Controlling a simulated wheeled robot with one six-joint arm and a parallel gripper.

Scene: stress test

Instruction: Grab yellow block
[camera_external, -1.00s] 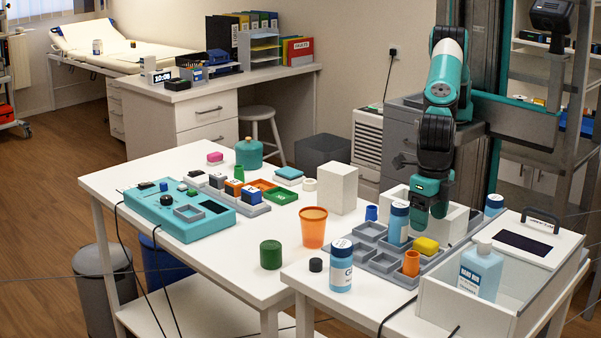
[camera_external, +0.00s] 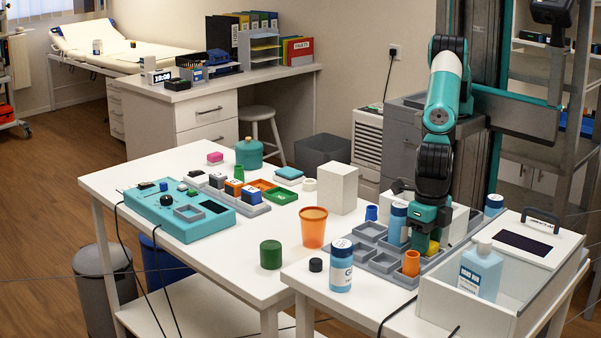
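The yellow block (camera_external: 433,248) sits in the grey compartment tray (camera_external: 383,264) on the right-hand table. My gripper (camera_external: 424,243) is down at the block, pointing downward, and covers its left part. The block's right side shows beside the gripper's fingers. The fingers are dark and small in this view, so I cannot tell whether they are open around the block or shut on it.
An orange cup (camera_external: 411,263) stands just in front of the block. A larger orange cup (camera_external: 313,227) stands farther left.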

